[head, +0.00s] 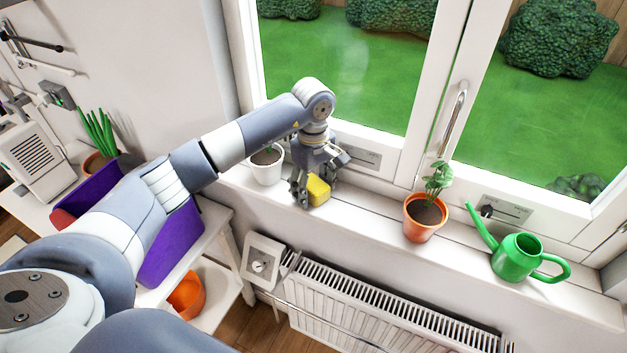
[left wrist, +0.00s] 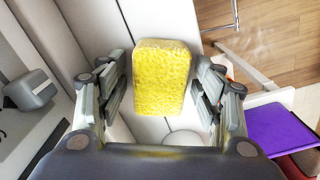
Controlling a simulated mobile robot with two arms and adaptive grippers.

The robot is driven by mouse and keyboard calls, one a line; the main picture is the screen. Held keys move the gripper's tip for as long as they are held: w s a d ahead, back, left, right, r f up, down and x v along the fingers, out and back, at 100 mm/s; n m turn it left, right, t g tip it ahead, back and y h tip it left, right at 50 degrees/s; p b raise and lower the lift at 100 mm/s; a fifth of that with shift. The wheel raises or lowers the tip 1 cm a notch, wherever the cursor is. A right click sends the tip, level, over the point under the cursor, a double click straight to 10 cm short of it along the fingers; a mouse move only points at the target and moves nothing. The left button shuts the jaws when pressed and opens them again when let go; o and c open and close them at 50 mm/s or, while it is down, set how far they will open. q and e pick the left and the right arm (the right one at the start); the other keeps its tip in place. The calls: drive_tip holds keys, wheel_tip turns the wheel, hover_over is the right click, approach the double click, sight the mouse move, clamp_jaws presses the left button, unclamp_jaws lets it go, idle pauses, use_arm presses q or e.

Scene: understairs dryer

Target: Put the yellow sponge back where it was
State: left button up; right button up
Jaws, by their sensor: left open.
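The yellow sponge (head: 319,191) rests on the white windowsill (head: 352,212), between the white pot and the terracotta pot. My left gripper (head: 312,182) is over the sponge, pointing down. In the left wrist view the sponge (left wrist: 163,78) lies between the two open fingers (left wrist: 161,90), with a gap on each side. The fingers do not appear to touch it. My right gripper is not in view.
A white pot (head: 266,169) stands close to my left gripper. A terracotta pot (head: 423,220) and a green watering can (head: 519,257) stand farther right on the sill. A radiator (head: 380,305) is below. A purple bin (head: 172,245) is at left, under my arm.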

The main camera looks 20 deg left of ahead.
sight(313, 183)
use_arm(q)
drive_tip(key=shift+r, duration=0.25)
wheel_tip(313, 183, up, 10)
drive_tip(key=b, duration=0.4)
drive_tip(key=shift+r, duration=0.85)
drive_tip(key=shift+s+f, duration=0.1)
